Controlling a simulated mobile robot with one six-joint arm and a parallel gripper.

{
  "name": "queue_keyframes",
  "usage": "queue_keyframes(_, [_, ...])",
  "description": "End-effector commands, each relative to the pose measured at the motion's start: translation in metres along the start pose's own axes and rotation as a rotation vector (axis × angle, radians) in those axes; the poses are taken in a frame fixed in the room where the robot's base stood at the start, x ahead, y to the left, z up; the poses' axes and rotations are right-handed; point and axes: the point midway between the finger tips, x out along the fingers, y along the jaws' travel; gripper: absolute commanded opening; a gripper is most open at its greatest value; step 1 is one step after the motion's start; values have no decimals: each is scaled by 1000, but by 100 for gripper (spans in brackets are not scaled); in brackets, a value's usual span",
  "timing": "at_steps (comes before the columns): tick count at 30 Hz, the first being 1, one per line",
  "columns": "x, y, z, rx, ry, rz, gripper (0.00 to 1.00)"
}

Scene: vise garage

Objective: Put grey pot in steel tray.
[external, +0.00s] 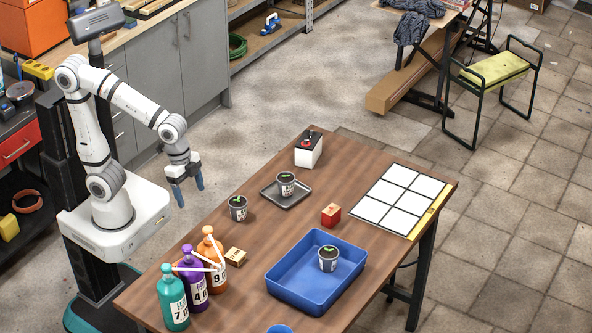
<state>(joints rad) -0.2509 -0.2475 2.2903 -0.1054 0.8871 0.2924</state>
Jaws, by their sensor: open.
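A small grey pot (238,212) with a dark top and a green sprout stands upright on the wooden table near its left edge. The steel tray (291,204) lies right of it and holds another pot (286,187) with a label and a sprout. My gripper (190,196) hangs with its blue fingers pointing down, left of the grey pot and beyond the table's left edge. It is open and empty, apart from the pot.
A blue bin (285,293) holds a third pot (328,264). Teal (172,302), purple (194,279) and orange (210,252) bottles stand at the front left, beside a wooden block (235,257). A red block (331,214), a battery-like box (308,150) and a white grid board (398,201) lie farther right and back.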

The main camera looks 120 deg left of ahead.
Motion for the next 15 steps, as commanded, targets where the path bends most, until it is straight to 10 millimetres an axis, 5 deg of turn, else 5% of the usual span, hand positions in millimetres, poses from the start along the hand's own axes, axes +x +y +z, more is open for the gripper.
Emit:
queue_keyframes(1, [-1, 22, 18, 20, -5, -2, 77])
queue_keyframes(6, [3, 56, 64, 24, -19, -19, 77])
queue_keyframes(15, [5, 64, 82, 18, -24, -28, 77])
